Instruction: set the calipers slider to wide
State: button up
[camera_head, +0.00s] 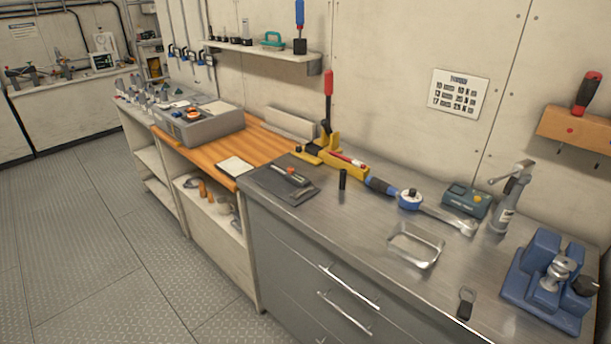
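My gripper is not in view.
The metal worktop (372,236) also holds a small black cylinder (342,180), a blue-handled wrench (410,199), a shallow metal tray (402,257), a green box (463,200) and a blue vise-like fixture (533,292). Drawer handles (345,313) stick out in front. The floor (110,240) at left is clear.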

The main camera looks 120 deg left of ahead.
aim_at(300, 182)
jog(key=u, duration=3.85)
